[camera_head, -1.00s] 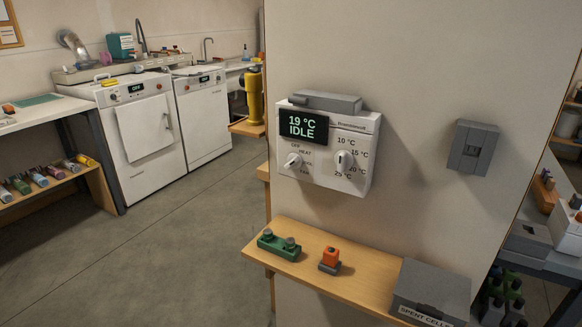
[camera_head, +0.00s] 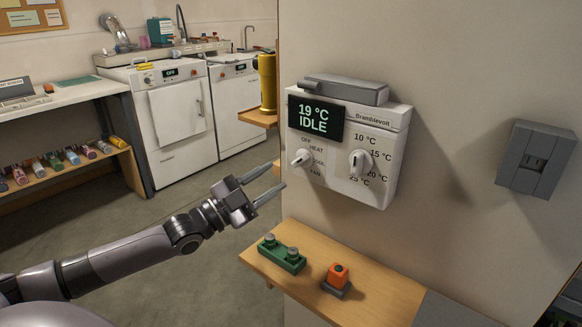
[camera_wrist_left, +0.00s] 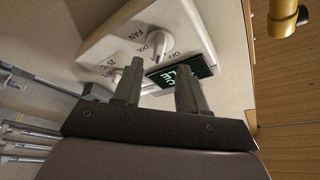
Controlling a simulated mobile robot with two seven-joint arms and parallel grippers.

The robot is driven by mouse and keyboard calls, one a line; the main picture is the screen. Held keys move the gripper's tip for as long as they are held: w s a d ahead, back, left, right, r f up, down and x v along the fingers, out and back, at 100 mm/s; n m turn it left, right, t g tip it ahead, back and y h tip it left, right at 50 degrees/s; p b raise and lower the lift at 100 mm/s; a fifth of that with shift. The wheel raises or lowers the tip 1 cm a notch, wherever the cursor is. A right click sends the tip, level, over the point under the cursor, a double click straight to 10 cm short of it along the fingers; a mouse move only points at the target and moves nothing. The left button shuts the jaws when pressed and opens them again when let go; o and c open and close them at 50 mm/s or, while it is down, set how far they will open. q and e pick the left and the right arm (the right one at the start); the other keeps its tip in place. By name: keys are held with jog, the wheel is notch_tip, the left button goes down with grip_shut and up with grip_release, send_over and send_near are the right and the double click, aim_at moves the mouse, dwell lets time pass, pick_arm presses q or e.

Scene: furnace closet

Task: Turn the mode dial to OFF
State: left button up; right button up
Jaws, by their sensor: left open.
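The white thermostat box (camera_head: 350,140) is mounted on the wall, and its dark display (camera_head: 315,118) reads 19 °C IDLE. The white mode dial (camera_head: 301,158) is at its lower left, among the labels OFF, HEAT, COOL and FAN; I cannot tell exactly which label it points to. A second dial (camera_head: 360,162), with temperature marks, is to its right. My left gripper (camera_head: 277,176) is open and empty, left of and slightly below the mode dial, apart from it. In the left wrist view the mode dial (camera_wrist_left: 149,45) shows beyond the open fingers (camera_wrist_left: 160,82). My right gripper is out of view.
A wooden shelf (camera_head: 385,298) below the thermostat holds a green block with two knobs (camera_head: 282,255) and an orange-topped switch (camera_head: 337,277). A grey wall box (camera_head: 537,160) is at the right. A yellow cylinder (camera_head: 267,84) stands behind the wall edge. Open floor lies left.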

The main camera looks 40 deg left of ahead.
aim_at(296, 164)
pick_arm(q)
jog(key=shift+x, duration=2.85)
jog(key=shift+f, duration=0.1)
grip_shut()
